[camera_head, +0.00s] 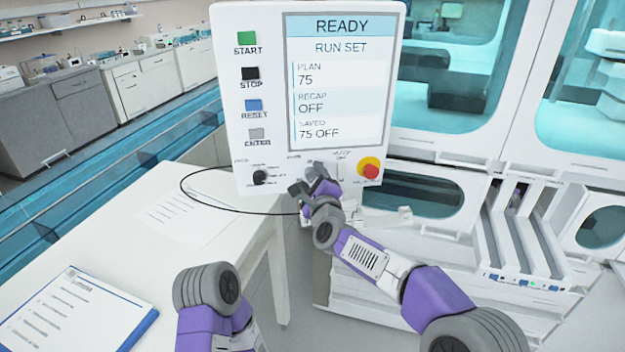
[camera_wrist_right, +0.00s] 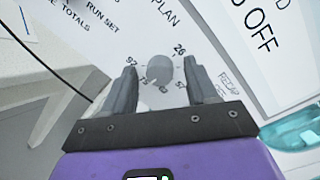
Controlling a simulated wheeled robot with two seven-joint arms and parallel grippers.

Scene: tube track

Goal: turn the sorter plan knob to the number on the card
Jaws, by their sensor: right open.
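The control panel (camera_head: 264,110) stands upright, and its screen (camera_head: 340,80) reads READY, RUN SET, PLAN 75, RECAP OFF, SAVED 75 OFF. My right gripper (camera_head: 308,182) is at the panel's lower edge and covers the plan knob in the head view. In the right wrist view the grey plan knob (camera_wrist_right: 160,69) sits under the word PLAN, with numbers such as 92, 26, 57 and 75 around it. The open fingers (camera_wrist_right: 162,78) stand on either side of it; I cannot tell whether they touch. No card with a readable number shows. My left gripper is out of view.
A black knob (camera_head: 260,177) and a red stop button (camera_head: 369,168) flank the right gripper. A black cable loops from the panel over the white table (camera_head: 240,210). A paper sheet (camera_head: 185,218) and a clipboard (camera_head: 78,312) lie there. Sorter racks (camera_head: 520,240) stand right.

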